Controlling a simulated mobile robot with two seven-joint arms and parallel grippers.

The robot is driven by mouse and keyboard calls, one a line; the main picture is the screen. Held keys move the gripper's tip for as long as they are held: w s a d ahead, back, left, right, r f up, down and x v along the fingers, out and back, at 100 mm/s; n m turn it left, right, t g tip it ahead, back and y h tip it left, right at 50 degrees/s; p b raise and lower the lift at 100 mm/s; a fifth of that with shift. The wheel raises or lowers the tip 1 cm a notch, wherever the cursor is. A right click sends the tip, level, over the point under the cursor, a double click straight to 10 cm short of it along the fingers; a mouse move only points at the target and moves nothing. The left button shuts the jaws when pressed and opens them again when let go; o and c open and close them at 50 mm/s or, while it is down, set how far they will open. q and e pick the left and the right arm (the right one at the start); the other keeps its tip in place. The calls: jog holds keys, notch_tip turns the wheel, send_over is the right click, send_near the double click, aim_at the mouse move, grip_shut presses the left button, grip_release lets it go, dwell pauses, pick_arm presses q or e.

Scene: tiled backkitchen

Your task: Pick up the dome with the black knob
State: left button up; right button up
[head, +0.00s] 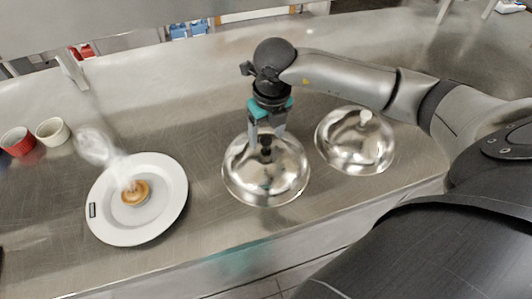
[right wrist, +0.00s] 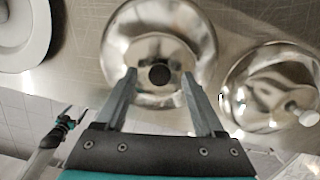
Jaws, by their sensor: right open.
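The silver dome with the black knob (head: 265,180) stands on the steel counter, in the middle of the head view. Its black knob (right wrist: 159,75) shows between the finger tips in the right wrist view. My right gripper (head: 266,138) is open above this dome, its two fingers on either side of the knob. I cannot tell whether the fingers touch the dome. A second silver dome, with a white knob (head: 357,145), stands just to the right; it also shows at the right of the right wrist view (right wrist: 262,85).
A white plate (head: 165,212) with a small brown-topped item (head: 136,193) and white vapour stands left of the domes. A red cup (head: 17,142) and a cream cup (head: 52,131) stand at far left.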

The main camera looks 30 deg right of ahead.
jog(key=shift+f, duration=0.45)
jog(key=shift+c, duration=0.3)
grip_shut()
jog(key=shift+w+r, duration=0.1)
